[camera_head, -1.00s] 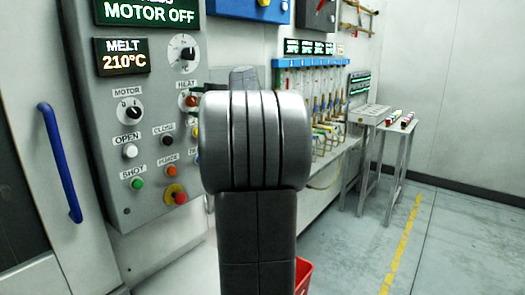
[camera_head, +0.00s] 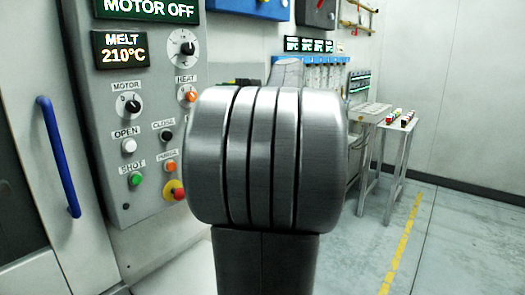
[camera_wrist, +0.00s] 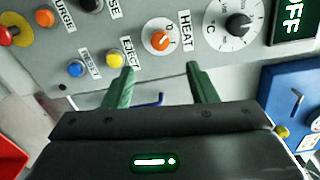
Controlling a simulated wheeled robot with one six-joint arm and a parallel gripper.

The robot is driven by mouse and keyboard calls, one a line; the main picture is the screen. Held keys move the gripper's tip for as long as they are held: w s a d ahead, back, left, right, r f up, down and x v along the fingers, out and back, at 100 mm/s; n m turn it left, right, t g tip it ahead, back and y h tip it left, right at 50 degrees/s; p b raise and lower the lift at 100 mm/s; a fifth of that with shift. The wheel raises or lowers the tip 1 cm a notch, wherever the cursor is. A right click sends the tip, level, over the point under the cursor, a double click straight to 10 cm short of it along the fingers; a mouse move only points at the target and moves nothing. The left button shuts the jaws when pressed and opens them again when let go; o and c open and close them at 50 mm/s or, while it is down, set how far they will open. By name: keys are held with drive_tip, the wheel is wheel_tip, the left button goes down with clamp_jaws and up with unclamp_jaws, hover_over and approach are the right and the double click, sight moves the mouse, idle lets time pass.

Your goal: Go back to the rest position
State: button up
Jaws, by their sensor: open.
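My gripper (camera_wrist: 160,68) shows in the wrist view with its two green fingers apart and nothing between them. Its fingertips point at the grey control panel (camera_wrist: 120,18), near the orange HEAT knob (camera_wrist: 158,41) and the yellow EJECT button (camera_wrist: 115,61). Whether the fingers touch the panel cannot be told. In the head view, my own arm link fills the middle and hides my gripper and part of the control panel (camera_head: 150,75).
A blue handle (camera_head: 58,155) stands left of the panel. A red emergency button (camera_head: 174,190) is at its lower edge. Small tables (camera_head: 400,126) stand at the back right. The floor (camera_head: 455,235) at the right, with a yellow line (camera_head: 402,240), is clear.

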drive_tip(key=p+x, duration=0.1)
drive_tip(key=x, duration=1.1)
drive_tip(key=shift+s+d+r+m+y+p, duration=0.1)
drive_tip(key=shift+s+d+m+p, duration=0.5)
drive_tip(key=shift+m+p, duration=2)
drive_tip(key=shift+s+d+m+y+p, duration=0.1)
drive_tip(key=shift+s+d+m+p, duration=0.5)
drive_tip(key=shift+m+p, duration=2)
drive_tip(key=shift+s+d+r+m+y+p, duration=0.15)
drive_tip(key=shift+d+m+p, duration=1.25)
drive_tip(key=shift+p, duration=1.95)
drive_tip(key=shift+a+f+m, duration=0.15)
drive_tip(key=shift+a+m, duration=0.25)
drive_tip(key=shift+a, duration=0.05)
